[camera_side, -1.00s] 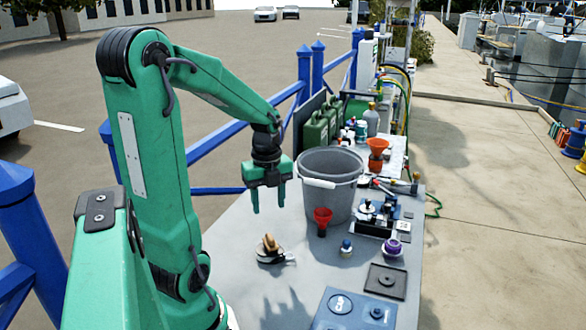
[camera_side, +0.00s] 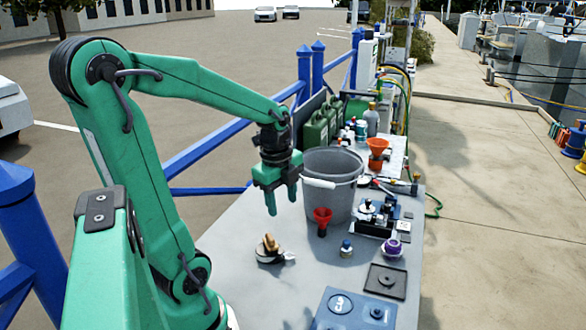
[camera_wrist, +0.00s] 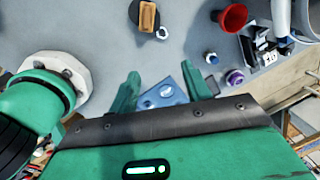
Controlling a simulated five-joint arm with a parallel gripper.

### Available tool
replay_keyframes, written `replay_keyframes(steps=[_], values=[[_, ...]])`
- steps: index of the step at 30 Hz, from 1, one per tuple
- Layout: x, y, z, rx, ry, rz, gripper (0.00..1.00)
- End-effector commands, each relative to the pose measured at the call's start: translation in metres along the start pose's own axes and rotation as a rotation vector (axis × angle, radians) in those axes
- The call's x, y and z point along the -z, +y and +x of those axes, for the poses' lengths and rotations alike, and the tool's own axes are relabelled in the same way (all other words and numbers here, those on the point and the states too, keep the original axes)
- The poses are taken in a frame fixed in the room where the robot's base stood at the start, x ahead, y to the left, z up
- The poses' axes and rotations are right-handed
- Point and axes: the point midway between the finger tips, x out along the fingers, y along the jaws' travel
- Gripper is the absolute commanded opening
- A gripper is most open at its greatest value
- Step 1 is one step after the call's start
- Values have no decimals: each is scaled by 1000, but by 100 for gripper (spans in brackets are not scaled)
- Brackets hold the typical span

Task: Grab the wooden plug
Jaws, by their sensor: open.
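The wooden plug (camera_side: 270,242) is a small tan-brown piece on a dark and white round holder (camera_side: 268,257) on the grey table. In the wrist view the plug (camera_wrist: 147,15) shows at the top edge, beyond the fingertips.
A grey bucket (camera_side: 330,195) stands close to the gripper's right. A red funnel (camera_side: 322,217), a small blue-capped bottle (camera_side: 346,248) and a purple knob (camera_side: 391,246) stand right of the plug. A blue case (camera_side: 352,308) lies in front. The tabletop left of the plug is clear.

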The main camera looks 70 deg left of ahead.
Motion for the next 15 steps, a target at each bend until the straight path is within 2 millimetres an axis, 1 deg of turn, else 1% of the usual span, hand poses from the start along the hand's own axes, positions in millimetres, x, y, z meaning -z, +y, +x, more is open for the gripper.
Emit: replay_keyframes(steps=[1,3,15], values=[[8,1,-5,20,2,-43,48],[17,3,-10,43,7,-117,48],[66,21,-39,157,97,-547,48]])
